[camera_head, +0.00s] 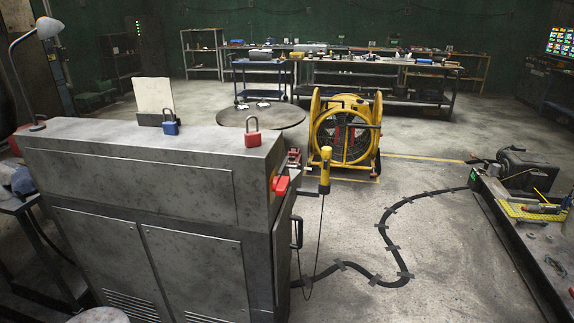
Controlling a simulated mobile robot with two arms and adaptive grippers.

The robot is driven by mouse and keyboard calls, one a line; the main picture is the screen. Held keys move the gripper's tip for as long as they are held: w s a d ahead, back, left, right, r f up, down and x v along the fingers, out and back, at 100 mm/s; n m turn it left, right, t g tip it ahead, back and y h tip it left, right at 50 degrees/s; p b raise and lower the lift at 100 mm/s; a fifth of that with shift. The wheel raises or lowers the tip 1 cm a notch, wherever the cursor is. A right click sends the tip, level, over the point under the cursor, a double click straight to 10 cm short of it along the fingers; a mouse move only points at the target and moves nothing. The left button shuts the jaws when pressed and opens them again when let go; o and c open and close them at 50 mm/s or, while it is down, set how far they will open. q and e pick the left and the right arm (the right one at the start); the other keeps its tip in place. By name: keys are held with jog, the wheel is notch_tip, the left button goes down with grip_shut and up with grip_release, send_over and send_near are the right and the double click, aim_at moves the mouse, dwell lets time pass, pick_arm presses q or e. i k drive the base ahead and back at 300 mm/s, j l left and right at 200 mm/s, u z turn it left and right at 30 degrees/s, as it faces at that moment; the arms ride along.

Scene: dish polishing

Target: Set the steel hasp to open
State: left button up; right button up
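A large grey steel cabinet (140,166) fills the left foreground. A red padlock (252,138) and a blue padlock (171,128) stand upright on its top. At its right end are a red lever or switch (280,184), a small red-and-metal fitting (294,158) and a dark handle (297,232) below. I cannot clearly make out the steel hasp; the end face is seen at a steep angle, so its state cannot be told. Neither of my grippers is in view.
A yellow wheeled fan (345,133) stands behind the cabinet. A yellow pendant control (325,170) hangs beside its right end. A taped black cable (391,225) crosses the floor. A workbench (530,240) stands at right. Open floor (445,270) lies between.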

aim_at(287, 166)
jog(key=l, duration=0.5)
jog(key=l+u, duration=0.1)
jog(key=u, duration=0.3)
jog(key=i+l+u, duration=0.15)
jog(key=l+u, duration=0.25)
jog(key=l, duration=0.45)
jog(key=l+u, duration=0.4)
jog(key=l, duration=0.45)
